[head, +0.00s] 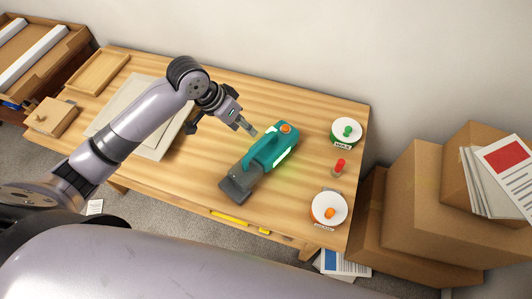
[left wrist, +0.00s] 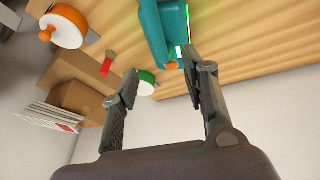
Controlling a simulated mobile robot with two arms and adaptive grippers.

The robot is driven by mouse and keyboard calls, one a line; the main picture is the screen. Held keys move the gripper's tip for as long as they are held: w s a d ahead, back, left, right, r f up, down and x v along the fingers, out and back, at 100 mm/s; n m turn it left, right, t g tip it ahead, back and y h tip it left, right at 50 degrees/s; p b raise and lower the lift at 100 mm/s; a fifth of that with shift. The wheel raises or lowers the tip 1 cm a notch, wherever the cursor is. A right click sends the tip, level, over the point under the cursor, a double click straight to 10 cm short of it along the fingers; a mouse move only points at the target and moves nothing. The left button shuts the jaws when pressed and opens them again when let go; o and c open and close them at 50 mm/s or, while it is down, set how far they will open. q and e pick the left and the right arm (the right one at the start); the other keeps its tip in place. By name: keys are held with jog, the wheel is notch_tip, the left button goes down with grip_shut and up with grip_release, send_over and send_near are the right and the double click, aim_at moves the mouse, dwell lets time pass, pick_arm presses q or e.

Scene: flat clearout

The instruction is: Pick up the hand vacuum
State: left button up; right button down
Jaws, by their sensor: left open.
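The teal hand vacuum (head: 268,152) lies on the wooden table, its grey nozzle toward the front edge and an orange button at its far end. My left gripper (head: 250,130) is just left of and above its far end, open and empty. In the left wrist view the hand vacuum (left wrist: 164,30) shows at the top, beyond the open fingers (left wrist: 165,85) and apart from them. Part of it is cut off by the frame's top edge. My right gripper shows in neither view.
A green-knobbed round container (head: 346,133), a small red object (head: 339,167) and an orange-knobbed round container (head: 328,208) stand on the right of the table (head: 225,85). A flat pale board (head: 150,92) and a wooden tray (head: 97,72) lie left. Cardboard boxes (head: 430,200) stand right.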

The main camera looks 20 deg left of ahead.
aim_at(262, 141)
pick_arm(q)
jog(key=p+x, duration=0.1)
jog(key=x, duration=0.6)
jog(key=shift+d+r, duration=0.15)
jog(key=shift+w+d+f, duration=0.15)
jog(key=shift+w+f, duration=0.05)
jog(key=shift+f, duration=0.5)
jog(key=p+x, duration=0.1)
jog(key=x, duration=0.4)
jog(key=shift+r+p, duration=0.1)
jog(key=shift+p, duration=0.25)
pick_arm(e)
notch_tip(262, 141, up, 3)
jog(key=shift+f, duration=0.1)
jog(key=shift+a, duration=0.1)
